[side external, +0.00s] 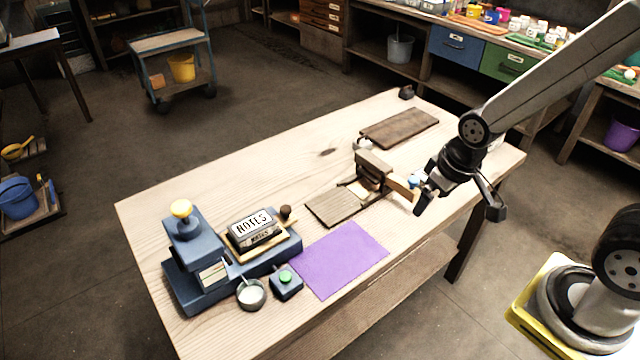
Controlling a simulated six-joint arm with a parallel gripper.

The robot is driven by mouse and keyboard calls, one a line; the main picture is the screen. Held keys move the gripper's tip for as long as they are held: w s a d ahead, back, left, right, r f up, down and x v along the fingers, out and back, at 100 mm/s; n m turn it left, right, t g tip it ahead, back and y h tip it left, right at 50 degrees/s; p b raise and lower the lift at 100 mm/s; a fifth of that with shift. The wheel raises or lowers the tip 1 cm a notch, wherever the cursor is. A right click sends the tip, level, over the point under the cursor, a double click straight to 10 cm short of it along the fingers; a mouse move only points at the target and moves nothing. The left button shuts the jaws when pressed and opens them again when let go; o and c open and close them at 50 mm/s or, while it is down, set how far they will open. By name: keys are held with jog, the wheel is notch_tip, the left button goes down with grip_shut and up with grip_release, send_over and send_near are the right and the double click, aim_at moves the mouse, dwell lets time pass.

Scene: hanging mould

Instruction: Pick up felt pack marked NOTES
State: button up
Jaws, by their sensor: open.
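The felt pack marked NOTES (254,230) is a white-topped block with a dark band and black lettering. It lies on a yellowish tray (268,252) on the blue press-like device (187,289) at the left of the table. My gripper (455,208) hangs open and empty over the right part of the table, well to the right of the pack and apart from it. Its fingers are spread, one towards the table's middle and one past the front edge.
A purple sheet (340,260) lies right of the device. A small cup (251,294) and a box with a green button (286,282) stand at the front. A wooden fixture (374,167) and dark boards (400,127) occupy the table's middle and back. The back left of the table is clear.

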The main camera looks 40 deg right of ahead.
jog(key=w+a+m, duration=0.3)
jog(key=w+m, duration=0.1)
jog(key=w, duration=0.4)
jog(key=m+g+y, duration=0.2)
jog(key=m+y, duration=0.2)
jog(key=m, duration=0.9)
send_near(253, 223)
jog(key=shift+d+f, duration=0.15)
jog(key=shift+f, duration=0.75)
jog(key=shift+w+a+f+m+g, duration=0.25)
jog(key=shift+a+m+g, duration=0.05)
jog(key=shift+a+m, duration=0.2)
jog(key=shift+x, duration=3.9)
jog(key=shift+a+f, duration=0.2)
jog(key=c, duration=1.1)
